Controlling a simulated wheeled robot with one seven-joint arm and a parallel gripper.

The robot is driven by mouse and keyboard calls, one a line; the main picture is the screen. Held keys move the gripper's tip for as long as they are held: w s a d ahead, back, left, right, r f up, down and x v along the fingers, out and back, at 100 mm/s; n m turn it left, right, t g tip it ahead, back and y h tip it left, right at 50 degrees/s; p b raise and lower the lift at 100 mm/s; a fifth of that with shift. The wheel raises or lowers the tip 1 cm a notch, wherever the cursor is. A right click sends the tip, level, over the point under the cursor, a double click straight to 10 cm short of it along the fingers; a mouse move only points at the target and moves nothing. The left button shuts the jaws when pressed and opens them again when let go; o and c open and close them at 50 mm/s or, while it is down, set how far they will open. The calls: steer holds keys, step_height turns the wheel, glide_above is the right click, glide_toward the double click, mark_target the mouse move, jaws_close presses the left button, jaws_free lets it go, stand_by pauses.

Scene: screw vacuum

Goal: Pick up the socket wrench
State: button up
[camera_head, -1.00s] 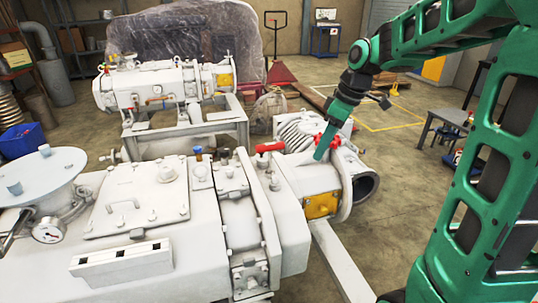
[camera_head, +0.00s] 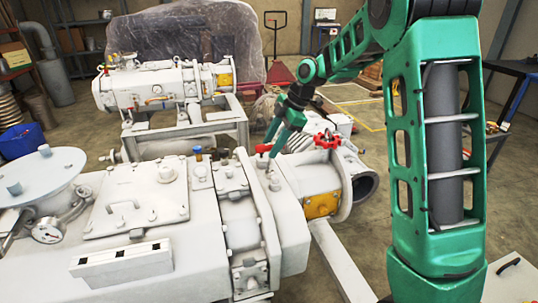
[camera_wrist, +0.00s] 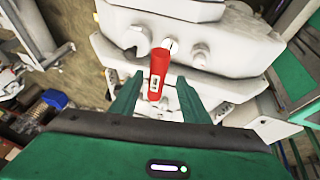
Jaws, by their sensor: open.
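The socket wrench (camera_head: 264,148) has a red handle and rests on top of the white machine (camera_head: 205,230). In the wrist view, the red wrench (camera_wrist: 157,75) points down the picture, with a pale label on its handle and its far end at a round white fitting. My gripper (camera_head: 272,143) is open right above the wrench. In the wrist view, the two green fingers (camera_wrist: 158,88) stand on either side of the handle, with gaps visible on both sides. I cannot tell how far the fingertips are above it.
A red valve handle (camera_head: 327,140) and a yellow plate (camera_head: 321,205) are on the pump section just right of the wrench. A second white machine (camera_head: 160,85) on a frame stands behind. Bolts and fittings rise from the machine top around the wrench.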

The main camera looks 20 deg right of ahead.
mark_target(270, 160)
steer(key=shift+w+x, duration=0.15)
steer(key=shift+x, duration=1.4)
steer(key=shift+w+x, duration=0.15)
steer(key=shift+x, duration=1.4)
jaws_close()
